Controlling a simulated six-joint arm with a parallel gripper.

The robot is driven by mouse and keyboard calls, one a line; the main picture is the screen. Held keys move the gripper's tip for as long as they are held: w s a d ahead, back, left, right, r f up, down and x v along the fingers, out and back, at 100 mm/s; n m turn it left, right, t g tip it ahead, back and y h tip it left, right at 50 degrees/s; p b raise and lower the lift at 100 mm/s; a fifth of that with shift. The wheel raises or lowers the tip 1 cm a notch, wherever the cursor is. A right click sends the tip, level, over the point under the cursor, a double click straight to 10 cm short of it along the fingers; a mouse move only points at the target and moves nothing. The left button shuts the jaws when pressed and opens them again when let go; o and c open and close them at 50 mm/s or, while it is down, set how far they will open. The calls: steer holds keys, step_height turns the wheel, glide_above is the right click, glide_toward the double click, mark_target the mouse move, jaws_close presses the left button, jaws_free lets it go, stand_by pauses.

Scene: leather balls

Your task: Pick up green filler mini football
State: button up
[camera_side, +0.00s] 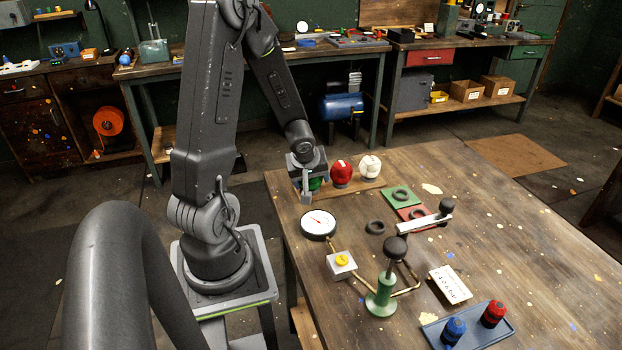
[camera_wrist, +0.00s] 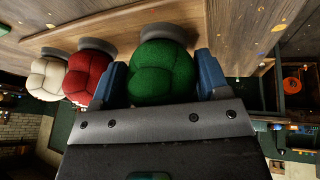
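The green ball (camera_wrist: 160,75) sits on a dark ring stand at the end of a row of three balls. In the wrist view it lies between the two blue fingers of my gripper (camera_wrist: 163,80), one on each side. I cannot tell whether both fingers press on it. In the side view my gripper (camera_side: 310,184) hides most of the green ball (camera_side: 315,184), at the workbench's far left corner.
A red ball (camera_side: 341,171) and a white ball (camera_side: 369,166) stand beside the green one on a wooden strip. A round gauge (camera_side: 318,223), a pump with a green base (camera_side: 380,302) and a blue tray (camera_side: 470,333) are nearer. The bench's right side is mostly clear.

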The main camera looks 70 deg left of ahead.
steer(key=c, duration=0.3)
steer(key=shift+r, duration=0.25)
